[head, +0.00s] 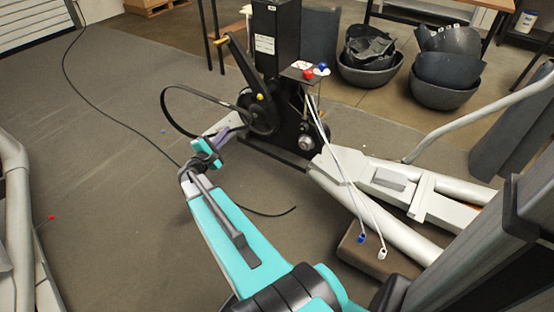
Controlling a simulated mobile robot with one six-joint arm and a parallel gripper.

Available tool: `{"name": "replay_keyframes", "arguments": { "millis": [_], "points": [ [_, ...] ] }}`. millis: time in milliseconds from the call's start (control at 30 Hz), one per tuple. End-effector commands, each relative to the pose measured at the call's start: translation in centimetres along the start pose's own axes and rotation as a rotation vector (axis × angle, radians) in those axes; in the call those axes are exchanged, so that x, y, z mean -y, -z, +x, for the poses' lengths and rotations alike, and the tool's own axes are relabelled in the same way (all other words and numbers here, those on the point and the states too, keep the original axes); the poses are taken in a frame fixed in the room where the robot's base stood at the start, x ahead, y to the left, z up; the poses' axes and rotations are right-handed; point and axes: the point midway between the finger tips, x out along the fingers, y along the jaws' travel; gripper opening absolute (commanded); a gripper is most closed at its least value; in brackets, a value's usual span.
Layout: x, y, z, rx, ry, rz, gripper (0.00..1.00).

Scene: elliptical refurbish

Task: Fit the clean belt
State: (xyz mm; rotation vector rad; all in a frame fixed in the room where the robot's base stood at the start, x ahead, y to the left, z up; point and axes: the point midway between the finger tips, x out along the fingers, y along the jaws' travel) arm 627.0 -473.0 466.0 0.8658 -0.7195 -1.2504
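A black belt (165,112) hangs as a wide loop left of the machine's black drive unit (278,45). Its upper run reaches toward the dark pulley wheel (262,116); whether it sits around the pulley or only beside it, I cannot tell. My gripper (226,136) is at the lower right end of the loop, left of the pulley and just above the light frame bar. Its fingers are small and overlap dark parts there, so their opening and any hold on the belt are unclear. A second, smaller pulley (305,142) shows at the right of the drive unit.
A crank arm (243,66) rises above the pulley. Two pale cables with a blue plug (361,239) and a white plug (382,254) hang over the frame. Dark covers in bins (445,90) stand behind. A thin cable (100,105) crosses open floor at left.

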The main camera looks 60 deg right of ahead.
Motion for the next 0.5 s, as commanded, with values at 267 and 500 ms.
{"name": "replay_keyframes", "arguments": {
  "millis": [267,500],
  "points": [
    [8.7,-1.1,6.0,0.066,0.031,0.177,0.0],
    [15.6,-2.8,10.4,0.122,0.049,0.296,0.0]
  ]
}}
